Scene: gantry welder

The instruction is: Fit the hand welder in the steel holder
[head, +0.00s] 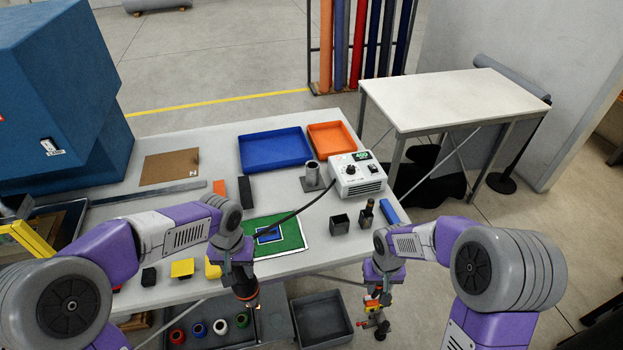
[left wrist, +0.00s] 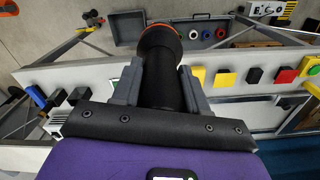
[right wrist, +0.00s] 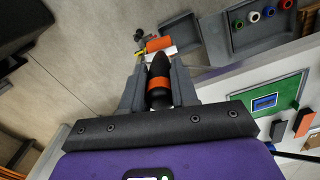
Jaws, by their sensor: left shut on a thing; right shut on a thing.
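The hand welder (head: 247,292) is black with an orange-red ring and points down. My left gripper (head: 241,279) is shut on it, in front of the table edge. In the left wrist view the welder (left wrist: 162,55) stands between the fingers. The steel holder (head: 312,175) looks like a grey upright tube on a flat plate, at the back of the table. It is well apart from the welder. My right gripper (head: 375,287) is shut on a black-handled tool with an orange band (right wrist: 158,88), held off the table's front right. Its far end is unclear.
A white control box (head: 357,177) with a green display stands right of the holder, with a dark cable running toward the welder. Blue (head: 275,150) and orange (head: 331,138) trays lie behind. A small dark cup (head: 340,224) and a green mat (head: 277,236) lie nearer. A grey bin (head: 321,318) is below.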

